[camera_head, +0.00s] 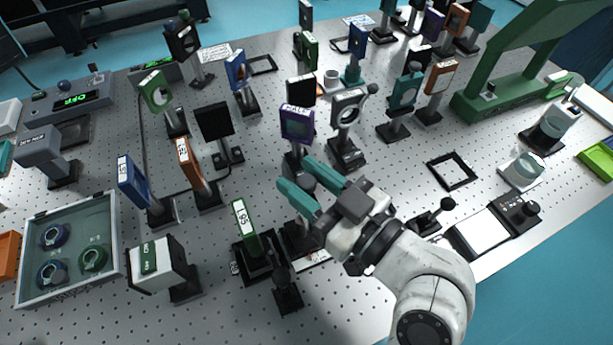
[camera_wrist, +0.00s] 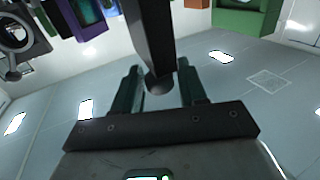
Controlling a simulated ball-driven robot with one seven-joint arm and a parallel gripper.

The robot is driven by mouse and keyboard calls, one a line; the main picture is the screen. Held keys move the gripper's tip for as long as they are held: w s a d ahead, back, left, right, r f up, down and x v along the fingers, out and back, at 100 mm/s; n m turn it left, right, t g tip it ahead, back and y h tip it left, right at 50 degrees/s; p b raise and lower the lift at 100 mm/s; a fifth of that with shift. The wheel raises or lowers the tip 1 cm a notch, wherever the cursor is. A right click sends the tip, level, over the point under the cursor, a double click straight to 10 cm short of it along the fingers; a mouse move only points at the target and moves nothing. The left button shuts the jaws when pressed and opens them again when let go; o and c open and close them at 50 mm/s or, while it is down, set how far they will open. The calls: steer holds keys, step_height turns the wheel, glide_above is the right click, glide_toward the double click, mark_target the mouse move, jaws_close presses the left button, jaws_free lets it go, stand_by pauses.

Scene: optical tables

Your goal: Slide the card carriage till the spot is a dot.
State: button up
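My gripper (camera_head: 298,174) is open, its two teal fingers pointing up and left over the middle of the perforated table. In the wrist view, the fingers (camera_wrist: 159,88) stand on either side of a dark post with a rounded end (camera_wrist: 158,84), with gaps visible beside it. In the head view, a dark round knob (camera_head: 304,182) shows between the fingers, above a dark base (camera_head: 299,238) partly hidden by my arm. I cannot tell which piece is the card carriage, and I see no clear light spot.
A green-framed holder (camera_head: 245,226) and a short black post (camera_head: 286,290) stand in front. A metal ring mount (camera_head: 348,104) is behind right. Orange and blue holders crowd the left. A flat black frame (camera_head: 452,169) lies right with bare table around it. A tray (camera_head: 113,236) sits left.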

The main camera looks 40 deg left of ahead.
jaws_close()
stand_by(0.3)
steer(key=w+b, duration=0.1)
steer(key=w+d, duration=0.1)
steer(key=shift+w+d+b, duration=0.1)
steer(key=shift+w+b, duration=0.3)
steer(key=shift+r, duration=0.1)
steer(key=shift+o, duration=1)
jaws_free()
steer(key=shift+d, duration=0.1)
